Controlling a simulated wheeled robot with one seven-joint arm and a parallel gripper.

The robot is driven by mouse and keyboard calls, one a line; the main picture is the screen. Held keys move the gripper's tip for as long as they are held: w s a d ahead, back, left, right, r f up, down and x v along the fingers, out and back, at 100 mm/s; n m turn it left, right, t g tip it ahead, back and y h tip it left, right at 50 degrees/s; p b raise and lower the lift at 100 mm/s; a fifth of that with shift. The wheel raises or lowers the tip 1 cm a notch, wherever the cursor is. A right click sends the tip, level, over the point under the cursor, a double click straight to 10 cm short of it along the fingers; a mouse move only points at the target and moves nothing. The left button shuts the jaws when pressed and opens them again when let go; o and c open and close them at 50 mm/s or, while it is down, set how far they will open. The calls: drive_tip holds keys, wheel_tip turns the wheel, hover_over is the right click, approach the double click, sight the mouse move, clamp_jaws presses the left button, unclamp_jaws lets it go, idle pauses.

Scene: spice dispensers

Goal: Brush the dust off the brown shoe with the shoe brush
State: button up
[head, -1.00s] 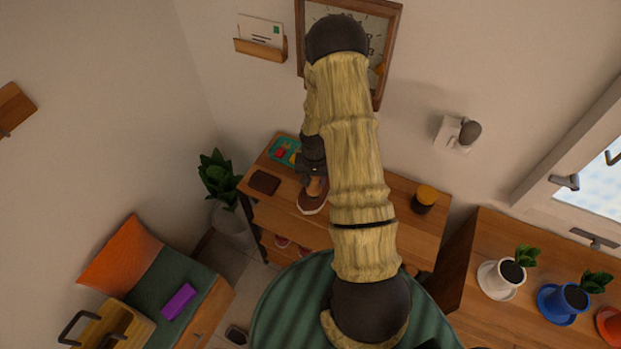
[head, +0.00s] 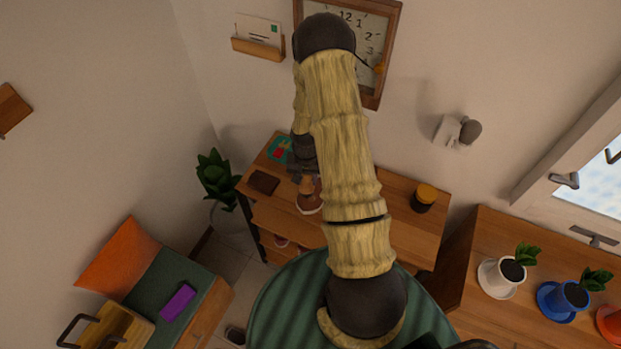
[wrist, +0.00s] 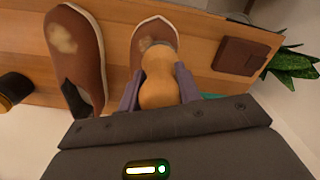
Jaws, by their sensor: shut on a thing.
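My gripper (wrist: 160,95) is shut on the shoe brush (wrist: 168,85), gripping its rounded wooden body. The brush is over one brown shoe (wrist: 152,28) and hides part of it; a pale dusty patch shows beside the brush. Whether the bristles touch the shoe cannot be told. A second brown shoe (wrist: 78,50), with a larger pale dusty patch, lies to the left in the wrist view. In the head view my gripper (head: 303,172) is above a brown shoe (head: 309,199) on the wooden cabinet top; my arm hides the other shoe.
A dark brown wallet-like item (head: 263,183) and a teal tray (head: 279,150) lie near the shoe. A dark jar with a yellow lid (head: 425,198) stands right of my arm. A potted plant (head: 217,180) stands left of the cabinet. Bare cabinet top shows around the jar.

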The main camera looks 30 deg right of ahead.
drive_tip(key=shift+w+a+f, duration=0.25)
drive_tip(key=shift+w+a, duration=0.3)
drive_tip(key=shift+w, duration=0.1)
wheel_tip(320, 180, up, 4)
drive_tip(key=shift+s+r+p, duration=0.1)
drive_tip(key=shift+s+p, duration=0.05)
drive_tip(key=shift+p, duration=1)
drive_tip(key=shift+w+r+p, duration=0.2)
drive_tip(key=shift+r+p, duration=0.55)
drive_tip(key=shift+r, duration=0.25)
drive_tip(key=shift+s+r+p, duration=0.1)
drive_tip(key=shift+r+p, duration=0.45)
drive_tip(key=shift+r, duration=0.35)
drive_tip(key=w+a+f+n+b, duration=0.1)
drive_tip(key=a+f+n+b, duration=0.5)
drive_tip(key=a+f, duration=0.3)
drive_tip(key=shift+a+f+b, duration=0.35)
drive_tip(key=shift+a+b, duration=0.2)
drive_tip(key=shift+b, duration=0.3)
